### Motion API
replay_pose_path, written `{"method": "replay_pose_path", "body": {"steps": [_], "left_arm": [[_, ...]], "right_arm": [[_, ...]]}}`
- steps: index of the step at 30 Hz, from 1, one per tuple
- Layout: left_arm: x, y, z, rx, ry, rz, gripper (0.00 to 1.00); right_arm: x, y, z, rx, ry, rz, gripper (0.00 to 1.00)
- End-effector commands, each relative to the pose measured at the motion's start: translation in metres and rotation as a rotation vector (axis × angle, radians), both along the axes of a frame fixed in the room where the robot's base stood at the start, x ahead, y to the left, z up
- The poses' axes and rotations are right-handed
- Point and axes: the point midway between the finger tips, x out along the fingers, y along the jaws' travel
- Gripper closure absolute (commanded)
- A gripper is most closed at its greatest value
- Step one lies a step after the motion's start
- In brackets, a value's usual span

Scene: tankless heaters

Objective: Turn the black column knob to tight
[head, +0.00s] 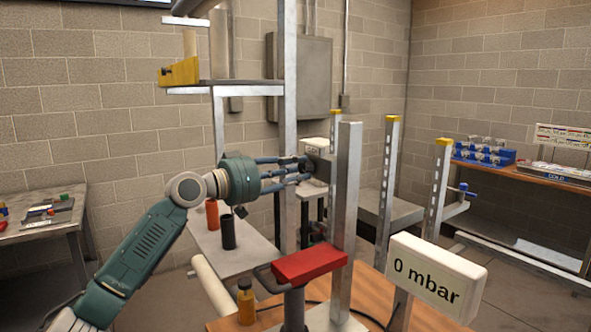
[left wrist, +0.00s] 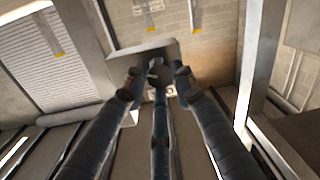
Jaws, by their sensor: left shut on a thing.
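The black column knob (head: 319,168) is a dark piece at the metal column, below a small white box, in the middle of the head view. My left gripper (head: 303,170) reaches it from the left with its fingers around it. In the left wrist view the dark round knob (left wrist: 159,76) sits between the fingertips of the left gripper (left wrist: 157,82), in front of a grey plate. The left gripper is shut on the knob, and the fingers partly hide it. Its tight or loose marking cannot be read. My right gripper does not show.
A white display (head: 437,277) reads 0 mbar at the front right. A red block (head: 309,263) stands before an upright metal post (head: 345,220) close to the gripper. Orange (head: 212,214) and black (head: 228,232) cylinders stand on a grey shelf below the arm.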

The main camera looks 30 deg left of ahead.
Motion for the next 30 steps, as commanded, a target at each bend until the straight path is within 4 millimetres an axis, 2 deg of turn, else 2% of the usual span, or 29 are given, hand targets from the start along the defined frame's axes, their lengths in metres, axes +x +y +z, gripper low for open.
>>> {"method": "replay_pose_path", "body": {"steps": [10, 11, 13, 23, 30], "left_arm": [[0.0, 0.0, 0.0, -0.043, 0.018, 0.0, 1.0], [0.0, 0.0, 0.0, -0.043, 0.018, 0.0, 0.7], [0.0, 0.0, 0.0, -0.043, 0.018, 0.0, 0.56], [-0.001, 0.0, 0.0, -0.042, 0.018, 0.0, 0.55], [-0.021, 0.008, -0.002, -0.041, 0.021, 0.001, 0.55]], "right_arm": [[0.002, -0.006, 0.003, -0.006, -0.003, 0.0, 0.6], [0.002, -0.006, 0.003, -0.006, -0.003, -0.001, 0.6], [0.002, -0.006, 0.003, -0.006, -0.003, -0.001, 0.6], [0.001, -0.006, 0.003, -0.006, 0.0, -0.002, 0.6], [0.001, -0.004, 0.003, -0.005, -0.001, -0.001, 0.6]]}}
